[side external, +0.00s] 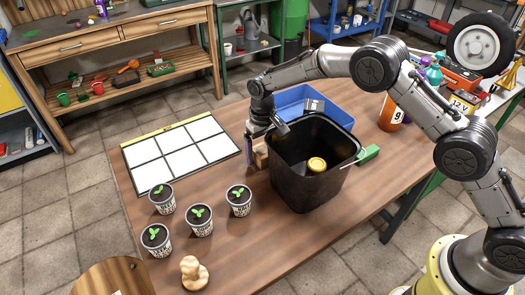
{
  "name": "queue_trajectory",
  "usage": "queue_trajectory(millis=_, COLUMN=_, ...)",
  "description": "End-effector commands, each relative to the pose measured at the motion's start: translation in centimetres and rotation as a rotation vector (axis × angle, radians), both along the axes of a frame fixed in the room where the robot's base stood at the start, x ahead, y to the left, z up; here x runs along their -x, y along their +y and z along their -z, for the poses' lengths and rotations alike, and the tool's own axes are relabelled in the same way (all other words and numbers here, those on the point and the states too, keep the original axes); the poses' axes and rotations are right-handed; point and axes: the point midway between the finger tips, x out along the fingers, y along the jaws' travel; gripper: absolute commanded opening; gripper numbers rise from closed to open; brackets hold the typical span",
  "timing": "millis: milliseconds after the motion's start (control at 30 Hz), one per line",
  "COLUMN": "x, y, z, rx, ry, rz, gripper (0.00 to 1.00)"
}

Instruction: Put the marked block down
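A small wooden block (261,156) shows just left of the black bin, partly hidden by the bin and my gripper. I cannot make out a mark on it. My gripper (264,141) points down at the bin's left rim, right above or at the block. Its fingers are small and partly hidden, so I cannot tell whether they are shut on the block or whether the block touches the table.
The black bin (300,187) holds a yellow round thing (317,165); a green-handled tool (368,154) lies at its right rim. A blue tray (335,108) stands behind. A white grid board (147,178), several potted seedlings (199,222) and a wooden figure (193,275) occupy the table's left.

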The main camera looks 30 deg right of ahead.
Motion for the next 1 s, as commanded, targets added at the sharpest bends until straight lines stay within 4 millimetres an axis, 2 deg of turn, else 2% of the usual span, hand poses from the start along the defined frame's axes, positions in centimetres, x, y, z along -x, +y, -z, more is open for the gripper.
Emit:
queue_trajectory(millis=233, x=0.0, y=0.0, z=-0.2, rx=0.0, ry=-0.001, rz=0.0, gripper=0.92)
queue_trajectory(millis=367, x=-0.1, y=0.0, z=-1.3, rx=-0.001, ry=-0.003, rz=0.0, gripper=0.92)
queue_trajectory(millis=800, x=-0.1, y=0.0, z=-9.8, rx=-0.001, ry=-0.004, rz=0.0, gripper=0.92)
queue_trajectory(millis=1000, x=-0.1, y=0.0, z=-11.9, rx=0.0, ry=-0.002, rz=0.0, gripper=0.92)
